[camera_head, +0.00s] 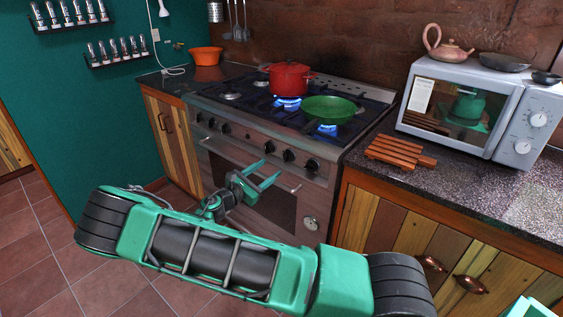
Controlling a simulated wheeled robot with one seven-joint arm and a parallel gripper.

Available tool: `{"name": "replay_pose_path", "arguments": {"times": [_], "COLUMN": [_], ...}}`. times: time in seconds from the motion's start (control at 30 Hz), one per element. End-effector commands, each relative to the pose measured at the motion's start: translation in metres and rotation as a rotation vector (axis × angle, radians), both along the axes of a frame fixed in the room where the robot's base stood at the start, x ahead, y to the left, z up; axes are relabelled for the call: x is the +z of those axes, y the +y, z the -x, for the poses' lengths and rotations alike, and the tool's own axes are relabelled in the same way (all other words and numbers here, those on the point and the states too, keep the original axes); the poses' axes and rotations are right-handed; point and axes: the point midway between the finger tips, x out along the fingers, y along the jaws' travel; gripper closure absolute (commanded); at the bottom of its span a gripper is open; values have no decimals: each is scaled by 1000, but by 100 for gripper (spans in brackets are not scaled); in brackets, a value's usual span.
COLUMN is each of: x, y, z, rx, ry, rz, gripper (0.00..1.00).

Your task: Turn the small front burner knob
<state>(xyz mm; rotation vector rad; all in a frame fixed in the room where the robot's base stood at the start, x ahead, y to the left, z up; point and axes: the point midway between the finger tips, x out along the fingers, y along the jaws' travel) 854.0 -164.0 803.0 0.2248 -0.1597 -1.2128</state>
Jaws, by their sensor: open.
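The stove (262,190) has a row of black knobs along its front panel, including a right-end knob (312,165), a knob beside it (288,155) and another further left (269,147). I cannot tell which one serves the small front burner. My gripper (273,171) is open and empty in front of the stove, just below the right-hand knobs, its two green fingers pointing toward the panel. Whether a finger touches the panel is not clear. Blue flames show under a red pot (290,77) and a green pan (328,108).
The oven handle (240,163) runs below the knobs, close to my gripper. A wooden trivet (400,151) and a microwave (466,105) stand on the right counter (480,190). An orange bowl (206,56) sits on the left counter. Tiled floor (60,260) is clear at left.

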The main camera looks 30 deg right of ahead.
Motion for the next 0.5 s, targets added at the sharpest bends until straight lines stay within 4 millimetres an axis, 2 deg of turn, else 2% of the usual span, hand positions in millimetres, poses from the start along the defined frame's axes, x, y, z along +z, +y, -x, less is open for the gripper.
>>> {"name": "replay_pose_path", "arguments": {"times": [0.3, 0.5], "x": [0, 0], "y": [-54, -78], "z": [-18, -27], "rx": [-5, -4], "ry": [-1, -1], "rz": [-1, -3], "gripper": [49, 49]}}
